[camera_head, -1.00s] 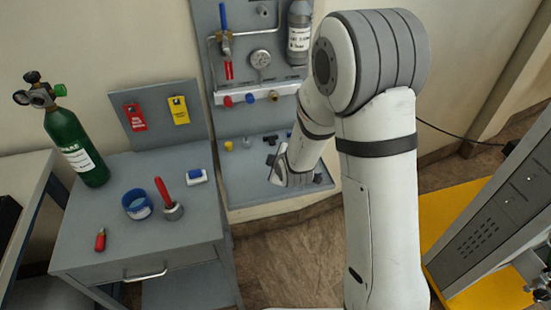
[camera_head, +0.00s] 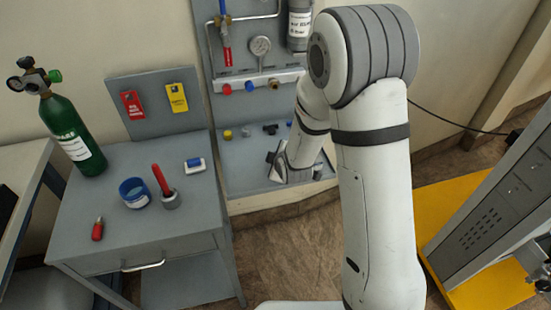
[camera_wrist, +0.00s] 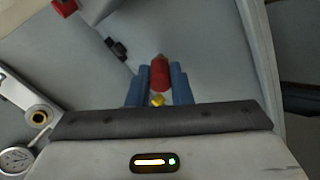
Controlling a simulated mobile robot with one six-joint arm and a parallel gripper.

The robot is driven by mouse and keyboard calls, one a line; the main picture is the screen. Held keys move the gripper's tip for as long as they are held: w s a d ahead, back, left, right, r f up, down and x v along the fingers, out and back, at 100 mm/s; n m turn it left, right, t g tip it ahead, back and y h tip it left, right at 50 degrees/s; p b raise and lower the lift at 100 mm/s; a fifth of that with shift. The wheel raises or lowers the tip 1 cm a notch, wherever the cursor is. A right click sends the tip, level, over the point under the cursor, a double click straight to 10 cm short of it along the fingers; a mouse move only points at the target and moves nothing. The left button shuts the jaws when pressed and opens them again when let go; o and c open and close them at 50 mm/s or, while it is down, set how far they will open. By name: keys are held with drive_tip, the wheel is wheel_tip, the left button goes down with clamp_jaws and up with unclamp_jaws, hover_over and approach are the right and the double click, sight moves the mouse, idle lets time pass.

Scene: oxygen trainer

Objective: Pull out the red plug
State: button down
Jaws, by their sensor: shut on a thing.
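In the wrist view, a red plug (camera_wrist: 160,75) sits between the two blue fingers of my gripper (camera_wrist: 159,82), which is shut on it. A small yellow piece (camera_wrist: 157,100) shows between the fingers, nearer the palm. In the head view, my gripper (camera_head: 274,160) is low in front of the wall panel, over its shelf. The fingertips and the held plug cannot be made out there. The white rail (camera_head: 258,85) on the panel carries a red cap (camera_head: 227,88), a blue cap (camera_head: 250,87) and a bare brass port (camera_head: 274,84). My gripper is clear of the rail.
The shelf (camera_head: 245,178) holds small black and yellow fittings. A gauge (camera_head: 260,45) is above the rail. To the left, a grey cabinet (camera_head: 110,235) bears a green cylinder (camera_head: 70,135), a blue tape roll (camera_head: 134,192) and a red-handled tool (camera_head: 160,180).

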drive_tip(key=shift+f, duration=0.15)
drive_tip(key=c, duration=1.2)
unclamp_jaws()
drive_tip(key=shift+c, duration=0.2)
drive_tip(key=shift+s, duration=0.1)
drive_tip(key=shift+v, duration=3.9)
drive_tip(key=s+d+r+m+g+h+p, duration=0.1)
drive_tip(key=s+d+r+m+g, duration=0.2)
drive_tip(key=s+d+r+m, duration=0.4)
drive_tip(key=s+d+r+m+g+h+p, duration=0.1)
drive_tip(key=s+d+r+m+g+p, duration=0.1)
drive_tip(key=s+d+r+m+g, duration=0.2)
drive_tip(key=s+d+r+m, duration=0.3)
drive_tip(key=s+r, duration=0.3)
drive_tip(key=s, duration=0.3)
drive_tip(key=shift+m+h, duration=0.4)
drive_tip(key=shift+m, duration=0.3)
